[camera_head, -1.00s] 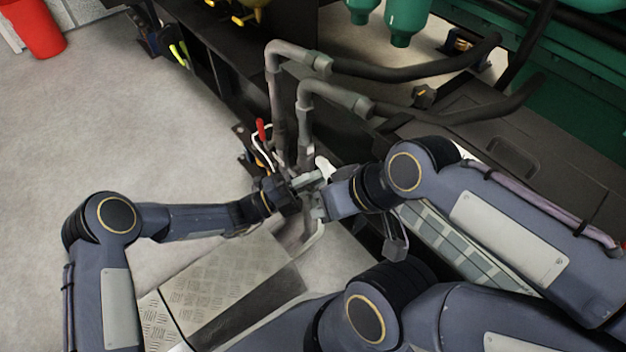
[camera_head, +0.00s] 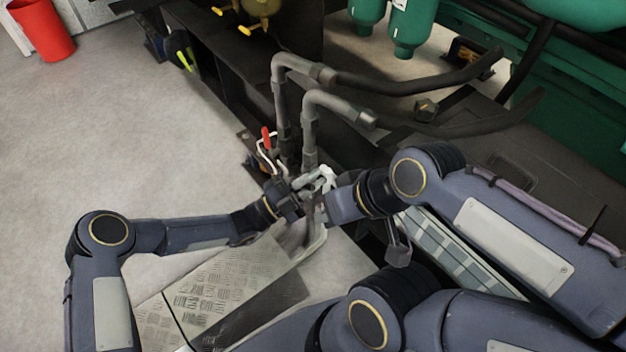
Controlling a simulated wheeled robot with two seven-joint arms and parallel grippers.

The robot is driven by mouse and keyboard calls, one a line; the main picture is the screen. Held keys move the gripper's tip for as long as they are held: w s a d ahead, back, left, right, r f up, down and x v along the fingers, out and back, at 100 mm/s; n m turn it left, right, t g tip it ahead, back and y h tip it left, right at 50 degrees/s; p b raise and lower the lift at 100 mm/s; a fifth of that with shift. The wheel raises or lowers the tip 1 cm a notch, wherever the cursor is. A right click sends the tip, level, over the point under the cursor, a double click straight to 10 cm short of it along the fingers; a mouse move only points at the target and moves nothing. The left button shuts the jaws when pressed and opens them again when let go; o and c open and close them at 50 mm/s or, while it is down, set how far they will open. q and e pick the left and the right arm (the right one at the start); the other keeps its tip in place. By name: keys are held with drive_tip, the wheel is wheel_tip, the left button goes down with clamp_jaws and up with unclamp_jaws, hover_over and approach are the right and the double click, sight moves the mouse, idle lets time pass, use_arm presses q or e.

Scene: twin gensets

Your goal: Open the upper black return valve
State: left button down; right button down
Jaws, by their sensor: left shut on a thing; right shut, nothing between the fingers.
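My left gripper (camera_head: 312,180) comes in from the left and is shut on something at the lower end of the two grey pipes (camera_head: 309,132). What it holds is small and mostly hidden by the fingers, and I cannot tell whether it is the black return valve's handle. My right gripper (camera_head: 318,206) is shut, close beside and just below the left one. The black return valve is not clearly visible. A red-handled lever (camera_head: 266,138) stands upright to the left of the pipes, apart from both grippers.
Dark hoses (camera_head: 420,84) run right from the pipe elbows. A metal tread-plate step (camera_head: 225,290) lies below the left forearm. The black genset frame (camera_head: 235,85) stands behind the pipes. A red bin (camera_head: 42,30) is far left, with open floor (camera_head: 110,130) in between.

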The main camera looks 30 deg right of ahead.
use_arm(q)
drive_tip(key=shift+w, duration=0.1)
drive_tip(key=c, duration=1.4)
unclamp_jaws()
drive_tip(key=shift+a, duration=0.1)
drive_tip(key=s+p+v, duration=0.1)
drive_tip(key=v, duration=0.6)
drive_tip(key=shift+w+a+f+p, duration=0.2)
drive_tip(key=shift+w+a+p, duration=0.1)
drive_tip(key=shift+w, duration=0.2)
